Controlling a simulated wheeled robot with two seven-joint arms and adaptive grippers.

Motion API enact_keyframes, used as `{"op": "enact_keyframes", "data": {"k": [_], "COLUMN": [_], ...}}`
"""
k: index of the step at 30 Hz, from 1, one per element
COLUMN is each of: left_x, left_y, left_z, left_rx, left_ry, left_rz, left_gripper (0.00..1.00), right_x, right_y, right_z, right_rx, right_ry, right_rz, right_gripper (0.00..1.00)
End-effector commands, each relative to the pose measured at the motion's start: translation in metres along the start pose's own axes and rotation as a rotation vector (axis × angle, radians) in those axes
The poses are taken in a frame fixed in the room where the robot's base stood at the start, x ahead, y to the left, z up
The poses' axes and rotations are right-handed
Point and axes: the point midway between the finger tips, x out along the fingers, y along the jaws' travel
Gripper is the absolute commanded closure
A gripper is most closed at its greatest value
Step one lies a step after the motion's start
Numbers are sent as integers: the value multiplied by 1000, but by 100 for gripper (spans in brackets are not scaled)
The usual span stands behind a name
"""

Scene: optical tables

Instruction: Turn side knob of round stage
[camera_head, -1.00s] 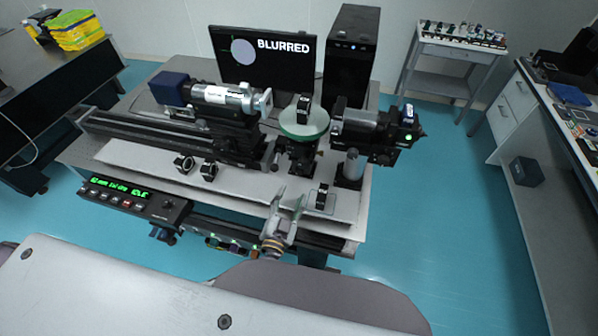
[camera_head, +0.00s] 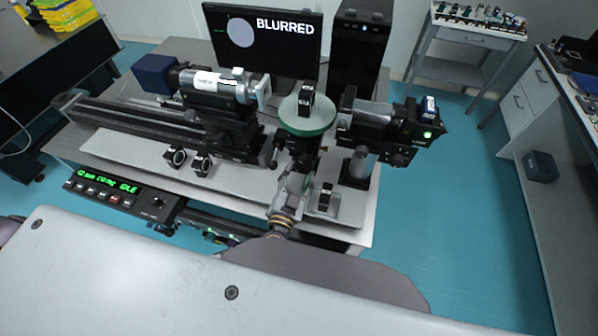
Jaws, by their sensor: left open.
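The round stage (camera_head: 307,117) is a green disc on a dark post mount, with a small black-framed optic (camera_head: 305,97) standing on it. A small dark knob (camera_head: 273,163) shows at the left side of the mount, below the disc. My left gripper (camera_head: 290,172) is open, just in front of the mount and below the disc. Its fingers point away from me and partly cover the lower mount. I cannot tell whether a finger touches the mount or a knob. My right gripper is not in view.
A lens tube assembly (camera_head: 215,85) on a rail stands left of the stage, and a camera-like unit (camera_head: 375,120) close on its right. Black ring mounts (camera_head: 201,165) and a small holder (camera_head: 325,198) stand nearby. The monitor (camera_head: 262,45) reads "BLURRED". A controller (camera_head: 120,195) is front left.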

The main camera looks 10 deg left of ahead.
Motion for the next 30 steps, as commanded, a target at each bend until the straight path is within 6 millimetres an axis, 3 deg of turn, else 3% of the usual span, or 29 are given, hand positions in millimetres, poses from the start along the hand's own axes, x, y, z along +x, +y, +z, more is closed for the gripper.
{"op": "enact_keyframes", "data": {"k": [12,23,30], "left_x": [0,0,0], "left_y": [0,0,0], "left_z": [0,0,-1], "left_rx": [0,0,-7], "left_ry": [-1,-1,0], "left_rz": [0,0,0], "left_gripper": [51,97,97], "right_x": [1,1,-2], "right_y": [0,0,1], "right_z": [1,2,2], "right_rx": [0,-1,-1], "right_ry": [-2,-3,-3], "right_rz": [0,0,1], "right_gripper": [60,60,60]}}
